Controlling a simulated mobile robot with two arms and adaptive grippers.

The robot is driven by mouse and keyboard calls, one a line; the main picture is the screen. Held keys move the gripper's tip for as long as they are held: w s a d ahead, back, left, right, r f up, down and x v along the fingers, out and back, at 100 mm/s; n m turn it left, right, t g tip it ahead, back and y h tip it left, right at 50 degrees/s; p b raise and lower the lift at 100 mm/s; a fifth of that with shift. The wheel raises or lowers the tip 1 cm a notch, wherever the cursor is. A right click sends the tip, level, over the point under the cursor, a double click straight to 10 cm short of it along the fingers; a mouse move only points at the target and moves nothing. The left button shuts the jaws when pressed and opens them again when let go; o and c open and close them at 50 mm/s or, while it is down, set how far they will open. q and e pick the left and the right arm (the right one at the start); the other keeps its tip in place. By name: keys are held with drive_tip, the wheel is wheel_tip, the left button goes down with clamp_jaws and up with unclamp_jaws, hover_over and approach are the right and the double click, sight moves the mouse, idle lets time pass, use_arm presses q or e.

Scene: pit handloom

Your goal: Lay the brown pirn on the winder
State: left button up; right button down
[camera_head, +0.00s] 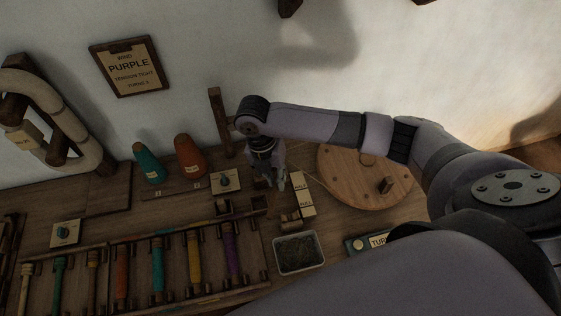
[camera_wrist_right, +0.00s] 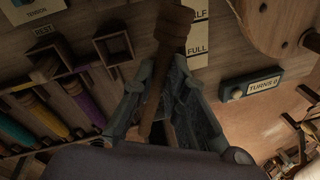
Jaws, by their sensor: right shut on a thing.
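My right gripper (camera_head: 272,181) hangs over the back of the bench, between the tension dial and the HALF/FULL card. In the right wrist view its fingers (camera_wrist_right: 168,88) are shut on the brown pirn (camera_wrist_right: 173,28), a plain wooden rod with a thicker head. The pirn's head sticks out past the fingertips; part of its shaft is hidden between them. The winder's round wooden wheel (camera_head: 345,182) with a crank knob lies to the right of the gripper. Small wooden holders (camera_head: 225,208) stand left of the gripper. My left gripper is not in view.
A rack of coloured pirns (camera_head: 193,257) fills the front left. A tray of dark material (camera_head: 298,254) and a TURNS counter (camera_head: 358,244) are in front. Teal (camera_head: 149,163) and orange (camera_head: 190,157) cones stand behind.

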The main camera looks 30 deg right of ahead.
drive_tip(key=w+d+n, duration=0.1)
drive_tip(key=n, duration=0.1)
drive_tip(key=w+d+n, duration=0.1)
drive_tip(key=n, duration=0.1)
drive_tip(key=shift+d+r+t, duration=0.2)
drive_tip(key=shift+r+t, duration=0.1)
drive_tip(key=shift+r, duration=0.1)
drive_tip(key=shift+w+d+n+h, duration=0.15)
drive_tip(key=shift+n+h, duration=0.15)
drive_tip(key=shift+n, duration=0.1)
use_arm(q)
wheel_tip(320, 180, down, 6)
drive_tip(key=b, duration=0.6)
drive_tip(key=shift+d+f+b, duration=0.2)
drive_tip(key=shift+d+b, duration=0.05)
drive_tip(key=shift+b, duration=0.1)
use_arm(e)
drive_tip(key=shift+w+a+f+x, duration=0.15)
drive_tip(key=shift+a+x, duration=0.15)
drive_tip(key=shift+x, duration=1.2)
drive_tip(key=shift+w+a+x, duration=0.15)
drive_tip(key=shift+a+x, duration=0.15)
drive_tip(key=shift+x, duration=1.25)
drive_tip(key=shift+w+a+f+x, duration=0.15)
drive_tip(key=shift+a+x, duration=0.1)
drive_tip(key=shift+x, duration=1.25)
drive_tip(key=shift+r, duration=0.15)
drive_tip(key=c, duration=1.5)
unclamp_jaws()
drive_tip(key=o, duration=0.3)
